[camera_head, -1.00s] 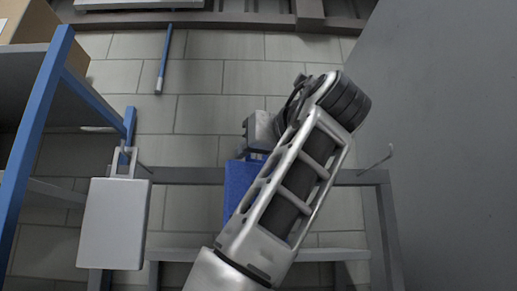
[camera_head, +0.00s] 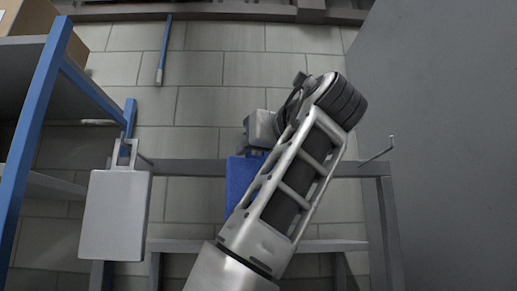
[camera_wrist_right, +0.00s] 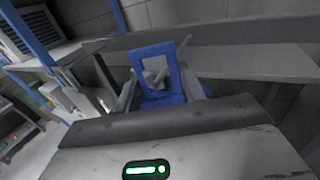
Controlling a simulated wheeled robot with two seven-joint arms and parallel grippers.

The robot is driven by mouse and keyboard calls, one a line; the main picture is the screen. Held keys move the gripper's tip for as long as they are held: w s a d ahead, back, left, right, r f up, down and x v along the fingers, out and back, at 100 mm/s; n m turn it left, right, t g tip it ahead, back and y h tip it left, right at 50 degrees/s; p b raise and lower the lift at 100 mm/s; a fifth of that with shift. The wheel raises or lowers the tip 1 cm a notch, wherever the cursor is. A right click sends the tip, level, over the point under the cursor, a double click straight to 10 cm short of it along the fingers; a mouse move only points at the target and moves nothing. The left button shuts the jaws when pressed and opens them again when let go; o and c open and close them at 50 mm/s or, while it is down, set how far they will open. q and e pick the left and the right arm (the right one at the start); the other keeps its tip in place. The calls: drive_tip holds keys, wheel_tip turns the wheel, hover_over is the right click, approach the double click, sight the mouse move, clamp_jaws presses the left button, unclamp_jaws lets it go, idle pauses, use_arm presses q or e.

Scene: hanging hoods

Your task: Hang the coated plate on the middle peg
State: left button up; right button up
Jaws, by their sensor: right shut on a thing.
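The blue coated plate (camera_head: 240,185) hangs below my right gripper (camera_head: 262,128), in front of the rack's grey crossbar (camera_head: 190,168). My arm covers much of the plate. In the right wrist view, my right gripper (camera_wrist_right: 165,95) is shut on the plate, whose blue handle (camera_wrist_right: 176,60) has a rectangular opening. A grey rod, apparently the middle peg (camera_wrist_right: 186,41), shows at the handle's top edge; I cannot tell whether it passes through. The head view hides this peg. My left gripper is not in view.
A grey plate (camera_head: 115,217) hangs by its handle at the left of the crossbar. The right peg (camera_head: 380,152) is bare. A blue-framed shelf (camera_head: 32,125) stands at the left, and a large grey panel (camera_head: 445,130) closes the right side.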

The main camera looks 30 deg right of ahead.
drive_tip(key=shift+f+b, duration=1.1)
drive_tip(key=shift+f, duration=0.05)
drive_tip(key=o, duration=1.4)
